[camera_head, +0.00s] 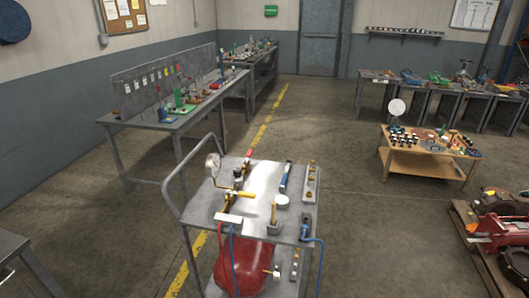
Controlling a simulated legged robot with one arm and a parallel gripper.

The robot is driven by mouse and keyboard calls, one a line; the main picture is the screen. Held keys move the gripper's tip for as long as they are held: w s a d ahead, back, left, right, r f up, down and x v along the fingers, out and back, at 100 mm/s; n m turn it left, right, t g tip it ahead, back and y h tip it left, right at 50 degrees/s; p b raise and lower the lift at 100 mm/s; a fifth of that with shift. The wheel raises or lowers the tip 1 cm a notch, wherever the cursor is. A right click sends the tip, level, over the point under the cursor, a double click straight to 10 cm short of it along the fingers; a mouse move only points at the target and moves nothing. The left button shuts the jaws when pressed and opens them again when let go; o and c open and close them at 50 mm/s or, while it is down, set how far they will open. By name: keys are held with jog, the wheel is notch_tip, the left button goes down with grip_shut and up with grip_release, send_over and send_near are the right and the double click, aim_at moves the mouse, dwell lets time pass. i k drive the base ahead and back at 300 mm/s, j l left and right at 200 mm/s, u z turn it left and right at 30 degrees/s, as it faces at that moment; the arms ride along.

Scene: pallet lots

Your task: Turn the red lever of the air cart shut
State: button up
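The air cart (258,197) is a grey metal cart in the lower middle of the head view, with a bent push handle (171,187) on its left. On its top stand a round gauge (213,163), yellow-handled fittings (240,194), an upright yellow handle (273,214), a blue bar-like part (285,178) and a white round cap (282,200). A small dark red piece (247,162) shows near the top's far edge; I cannot tell whether it is the red lever or how it is turned. A red tank (242,268) sits below. My gripper is not in view.
Red and blue hoses (231,255) hang at the cart's front. A long workbench (180,118) stands behind left, a wooden table (427,156) at right, and a loaded pallet (478,247) at far right. The floor between cart and wooden table is clear.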

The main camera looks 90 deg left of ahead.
aim_at(249, 154)
jog(key=u, duration=3.15)
jog(key=i+j+u, duration=0.4)
jog(key=i+u, duration=0.4)
jog(key=i, duration=0.15)
jog(key=i+u, duration=0.4)
jog(key=i, duration=0.45)
jog(key=i+z, duration=0.2)
jog(key=z, duration=0.15)
jog(key=i+z, duration=0.2)
jog(key=z, duration=0.15)
jog(key=i+j+z, duration=0.15)
jog(key=z, duration=0.2)
